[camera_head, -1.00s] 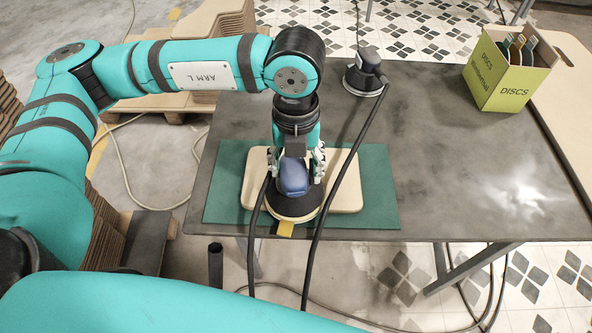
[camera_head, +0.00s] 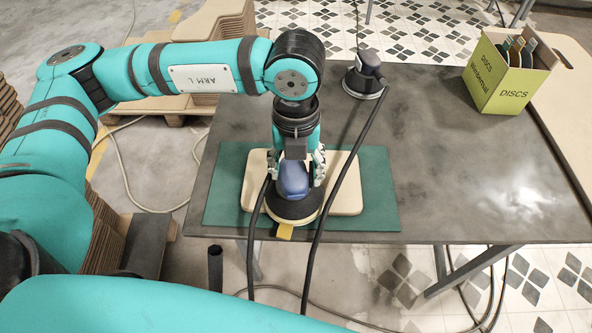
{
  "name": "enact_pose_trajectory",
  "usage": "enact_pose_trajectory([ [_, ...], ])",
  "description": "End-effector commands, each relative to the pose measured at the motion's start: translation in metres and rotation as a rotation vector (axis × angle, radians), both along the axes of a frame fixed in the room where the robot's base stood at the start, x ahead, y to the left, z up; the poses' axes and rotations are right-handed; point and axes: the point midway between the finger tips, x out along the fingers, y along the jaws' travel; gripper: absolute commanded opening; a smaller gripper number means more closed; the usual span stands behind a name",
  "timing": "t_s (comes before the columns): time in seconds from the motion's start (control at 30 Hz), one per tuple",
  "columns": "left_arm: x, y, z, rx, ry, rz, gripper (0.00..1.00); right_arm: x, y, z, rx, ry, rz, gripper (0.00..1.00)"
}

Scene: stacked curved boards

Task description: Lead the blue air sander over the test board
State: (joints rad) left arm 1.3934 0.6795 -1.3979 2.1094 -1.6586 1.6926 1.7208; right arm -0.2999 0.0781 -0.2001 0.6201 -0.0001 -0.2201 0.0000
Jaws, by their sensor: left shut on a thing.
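The blue air sander (camera_head: 293,182) sits on the pale test board (camera_head: 345,190), at the board's front left part. Its round pad reaches slightly past the board's front edge. My left gripper (camera_head: 296,172) comes down from above and is shut on the sander, with fingers on both sides of its blue top. The board lies on a green mat (camera_head: 380,190) on the dark table. A yellow tab (camera_head: 285,231) shows under the front of the pad. My right gripper is not in view; a teal arm part crosses the bottom.
A second, dark sander (camera_head: 364,75) stands at the table's back, its black hose running forward just right of the held sander. A green discs box (camera_head: 508,72) stands at the back right. The table's right half (camera_head: 460,170) is mostly clear.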

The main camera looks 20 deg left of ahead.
Motion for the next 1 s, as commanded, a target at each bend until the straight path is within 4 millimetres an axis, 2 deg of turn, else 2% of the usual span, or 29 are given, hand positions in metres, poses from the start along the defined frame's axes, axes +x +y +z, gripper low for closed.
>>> enact_pose_trajectory([
  [0.6, 0.000, 0.000, 0.001, -0.001, -0.001, 0.000, 0.44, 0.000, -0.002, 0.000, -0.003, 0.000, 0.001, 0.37],
  [1.0, 0.000, 0.000, 0.014, 0.000, -0.002, 0.000, 0.44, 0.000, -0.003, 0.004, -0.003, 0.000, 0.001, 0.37],
])
